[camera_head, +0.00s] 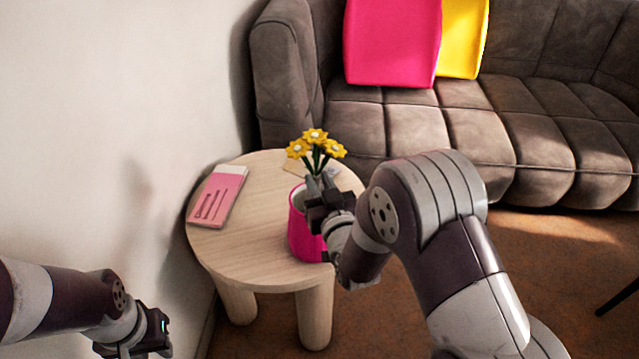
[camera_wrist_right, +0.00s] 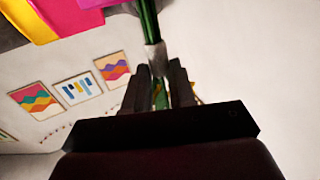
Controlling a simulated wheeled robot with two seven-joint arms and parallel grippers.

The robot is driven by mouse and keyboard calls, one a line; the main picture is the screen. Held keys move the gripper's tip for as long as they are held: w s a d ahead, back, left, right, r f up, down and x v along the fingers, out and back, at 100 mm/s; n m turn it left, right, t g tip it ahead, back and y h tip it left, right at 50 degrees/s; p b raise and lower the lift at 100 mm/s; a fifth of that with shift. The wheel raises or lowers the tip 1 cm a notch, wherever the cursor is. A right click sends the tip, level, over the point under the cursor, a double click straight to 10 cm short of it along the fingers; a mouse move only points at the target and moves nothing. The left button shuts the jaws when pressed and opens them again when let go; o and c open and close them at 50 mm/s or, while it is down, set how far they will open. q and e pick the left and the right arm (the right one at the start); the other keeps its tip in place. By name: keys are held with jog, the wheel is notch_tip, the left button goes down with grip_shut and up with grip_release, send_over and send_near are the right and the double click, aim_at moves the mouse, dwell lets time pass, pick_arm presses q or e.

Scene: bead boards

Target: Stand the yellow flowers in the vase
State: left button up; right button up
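The yellow flowers (camera_head: 316,144) stand upright above the small round table, blooms up. My right gripper (camera_head: 322,190) is shut on their stems, at or just above the vase's opening. In the right wrist view, the green stems (camera_wrist_right: 149,20) with a grey band (camera_wrist_right: 157,58) run between the two fingers (camera_wrist_right: 160,88). The pink vase (camera_head: 302,238) stands on the table, partly hidden by my right gripper. Its pale inside shows at the left of the rim. I cannot tell whether the stem ends are inside it. My left gripper (camera_head: 145,338) is empty at the lower left; its finger opening is unclear.
A pink and white booklet (camera_head: 218,196) lies at the left of the wooden table (camera_head: 232,248). A brown sofa (camera_head: 400,135) with pink and yellow cushions stands behind. A white wall is close on the left.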

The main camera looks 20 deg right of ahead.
jog(key=o, duration=0.3)
jog(key=s+p, duration=0.1)
jog(key=s, duration=1.1)
jog(key=shift+s+d+p, duration=0.2)
jog(key=shift+s+p, duration=0.15)
jog(key=shift+p, duration=0.05)
jog(key=shift+f, duration=0.1)
